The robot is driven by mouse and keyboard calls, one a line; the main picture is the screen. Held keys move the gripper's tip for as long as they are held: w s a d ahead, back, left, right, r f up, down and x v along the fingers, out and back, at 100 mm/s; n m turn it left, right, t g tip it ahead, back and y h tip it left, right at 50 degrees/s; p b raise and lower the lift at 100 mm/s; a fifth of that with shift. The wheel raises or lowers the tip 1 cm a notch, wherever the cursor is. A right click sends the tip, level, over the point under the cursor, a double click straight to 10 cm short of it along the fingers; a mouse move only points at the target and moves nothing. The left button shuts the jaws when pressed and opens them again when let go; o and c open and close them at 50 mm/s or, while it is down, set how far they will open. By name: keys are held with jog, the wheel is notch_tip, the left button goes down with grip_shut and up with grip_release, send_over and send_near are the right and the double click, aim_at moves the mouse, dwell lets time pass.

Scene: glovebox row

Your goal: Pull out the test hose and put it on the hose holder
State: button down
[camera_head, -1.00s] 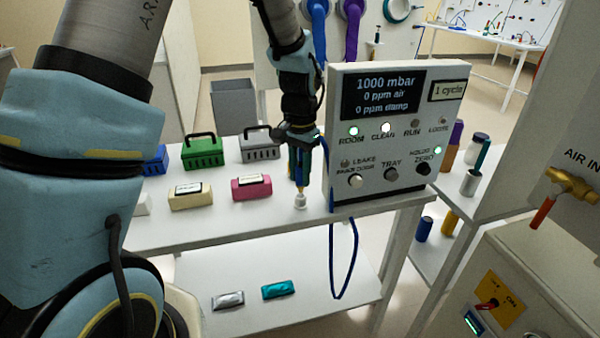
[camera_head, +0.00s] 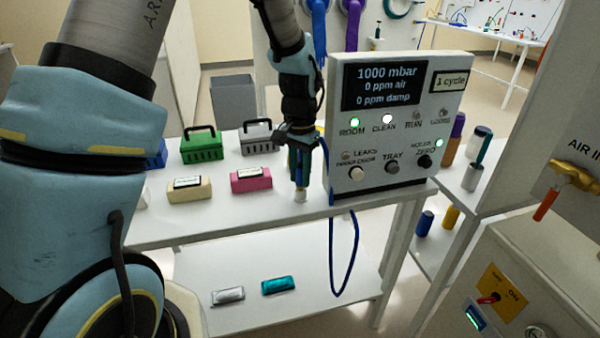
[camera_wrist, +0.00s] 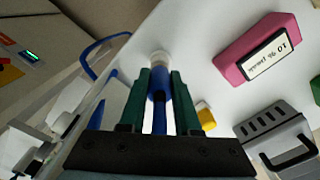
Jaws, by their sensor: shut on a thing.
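The test hose (camera_head: 354,262) is a blue line that hangs in a loop below the bench edge and runs up beside the instrument box to my gripper (camera_head: 300,180). My gripper points down and is shut on the hose's blue end piece (camera_wrist: 160,85), between its green fingers. Directly under it, a small white holder (camera_head: 300,196) stands upright on the bench; it also shows in the wrist view (camera_wrist: 159,58). The hose end meets the top of this holder, and its tip is hidden. How deep it sits cannot be told.
The instrument box (camera_head: 400,125) with display and knobs stands close at the right. A pink block (camera_head: 251,180), a cream block (camera_head: 189,189), a green case (camera_head: 201,147) and a grey case (camera_head: 257,138) are at the left. Two packets (camera_head: 279,285) lie on the lower shelf.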

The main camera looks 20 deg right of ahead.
jog(key=shift+f, duration=0.35)
jog(key=c, duration=0.5)
grip_release()
jog(key=shift+c, duration=0.2)
notch_tip(320, 180, up, 11)
jog(key=shift+f+b, duration=0.1)
jog(key=shift+b, duration=1.15)
